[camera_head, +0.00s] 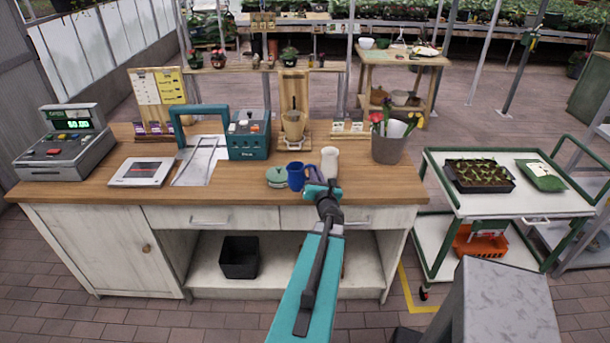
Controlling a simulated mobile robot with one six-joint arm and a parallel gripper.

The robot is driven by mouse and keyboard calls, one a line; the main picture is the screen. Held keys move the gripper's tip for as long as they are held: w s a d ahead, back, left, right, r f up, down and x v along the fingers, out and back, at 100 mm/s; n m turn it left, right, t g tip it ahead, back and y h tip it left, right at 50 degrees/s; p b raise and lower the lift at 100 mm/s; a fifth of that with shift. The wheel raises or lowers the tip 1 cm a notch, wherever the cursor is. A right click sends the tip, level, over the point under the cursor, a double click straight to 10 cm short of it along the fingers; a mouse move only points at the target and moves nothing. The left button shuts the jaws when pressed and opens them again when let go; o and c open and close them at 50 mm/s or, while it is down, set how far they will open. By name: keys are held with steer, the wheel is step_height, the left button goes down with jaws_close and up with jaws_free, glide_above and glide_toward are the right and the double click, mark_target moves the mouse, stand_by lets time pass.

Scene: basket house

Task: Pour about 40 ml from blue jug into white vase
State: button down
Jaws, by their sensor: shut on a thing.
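The blue jug (296,177) is near the front edge of the wooden counter and looks about upright. I cannot tell if its base touches the counter. The white vase (329,162) stands upright just right of and slightly behind the jug. My gripper (313,176) is at the jug's right side, shut on the jug, between it and the front of the vase. The fingertips are small and partly hidden, and the gripper covers the vase's lower part. The inside of the jug and of the vase cannot be made out.
A green lidded dish (277,178) sits close left of the jug. A grey pot with flowers (389,149) stands to the right of the vase. Bare counter (352,187) lies to the right front.

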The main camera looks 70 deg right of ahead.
steer(key=w+a+n+t+y+b, duration=0.4)
steer(key=w+a+y, duration=0.3)
steer(key=w+a, duration=0.9)
steer(key=w+a+n+t+y+b, duration=0.1)
steer(key=w+a+n+t+y, duration=0.4)
steer(key=w+a, duration=1.05)
steer(key=w+a+n+g+y+b, duration=0.1)
steer(key=w+a+n+y, duration=0.15)
steer(key=a, duration=0.35)
steer(key=w+a+f+n+y+b, duration=0.1)
steer(key=w+a+n+y, duration=0.1)
steer(key=w+a+y, duration=0.35)
steer(key=w+a+n+g+y+b, duration=0.1)
steer(key=w+a+n+y, duration=0.15)
steer(key=a, duration=0.55)
steer(key=a+f+n+g+y+b, duration=0.1)
steer(key=a+f+n+g+y, duration=0.1)
steer(key=a, duration=0.9)
steer(key=s+a+f+n+g+y+b, duration=0.1)
steer(key=a+n+g+y, duration=0.3)
steer(key=a, duration=0.7)
steer(key=shift+s+a+f+y+b, duration=0.2)
steer(key=shift+a+f+y+b, duration=0.2)
steer(key=shift+y+b, duration=0.3)
steer(key=shift+a, duration=0.15)
